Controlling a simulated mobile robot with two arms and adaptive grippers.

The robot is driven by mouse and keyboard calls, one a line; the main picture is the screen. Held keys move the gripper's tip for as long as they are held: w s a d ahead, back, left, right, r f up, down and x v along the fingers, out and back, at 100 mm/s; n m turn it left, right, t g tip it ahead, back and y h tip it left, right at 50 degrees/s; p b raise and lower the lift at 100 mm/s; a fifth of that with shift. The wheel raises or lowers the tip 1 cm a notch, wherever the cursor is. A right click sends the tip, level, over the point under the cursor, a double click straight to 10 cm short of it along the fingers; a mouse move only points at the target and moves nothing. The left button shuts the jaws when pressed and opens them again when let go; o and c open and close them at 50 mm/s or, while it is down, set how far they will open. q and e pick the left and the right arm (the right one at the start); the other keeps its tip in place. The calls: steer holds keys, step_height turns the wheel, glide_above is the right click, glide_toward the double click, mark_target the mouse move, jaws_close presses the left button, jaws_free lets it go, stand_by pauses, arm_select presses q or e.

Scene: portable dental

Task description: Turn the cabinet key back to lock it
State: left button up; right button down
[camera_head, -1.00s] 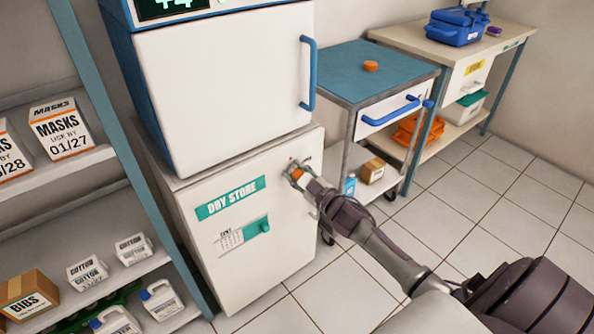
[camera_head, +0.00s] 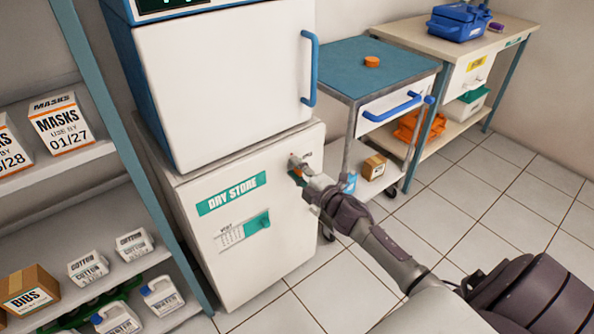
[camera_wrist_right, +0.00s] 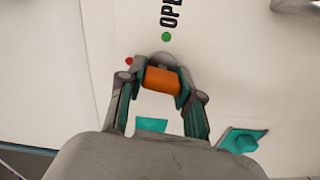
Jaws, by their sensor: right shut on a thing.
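The cabinet (camera_head: 275,243) is white with a green "DRY STORE" label and stands below a white-doored unit. The key's orange head (camera_wrist_right: 162,80) sits at a round grey lock (camera_wrist_right: 161,59) on the cabinet door. My right gripper (camera_head: 298,172) is at the upper right of that door. In the right wrist view my right gripper (camera_wrist_right: 163,84) is shut on the orange key head, one finger on each side. A green dot (camera_wrist_right: 166,37) by "OPEN" lettering and a red dot (camera_wrist_right: 129,61) lie near the lock. The key's shaft is hidden. My left gripper is not in view.
A teal vent slider (camera_head: 257,223) is on the cabinet door. A blue-topped cart (camera_head: 340,75) stands right of the cabinet, with a blue drawer handle. Shelves with boxes and bottles stand at the left. The tiled floor (camera_head: 480,200) at right is clear.

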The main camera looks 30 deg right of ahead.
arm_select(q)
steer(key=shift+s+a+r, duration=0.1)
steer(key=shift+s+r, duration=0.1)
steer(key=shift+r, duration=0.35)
arm_select(e)
steer(key=shift+f+n, duration=0.1)
steer(key=shift+n, duration=0.6)
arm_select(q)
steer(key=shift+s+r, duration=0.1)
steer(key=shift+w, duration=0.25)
arm_select(e)
steer(key=c, duration=0.8)
jaws_free()
steer(key=shift+o, duration=0.2)
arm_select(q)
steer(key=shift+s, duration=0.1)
arm_select(e)
steer(key=s, duration=1.2)
steer(key=shift+d, duration=0.45)
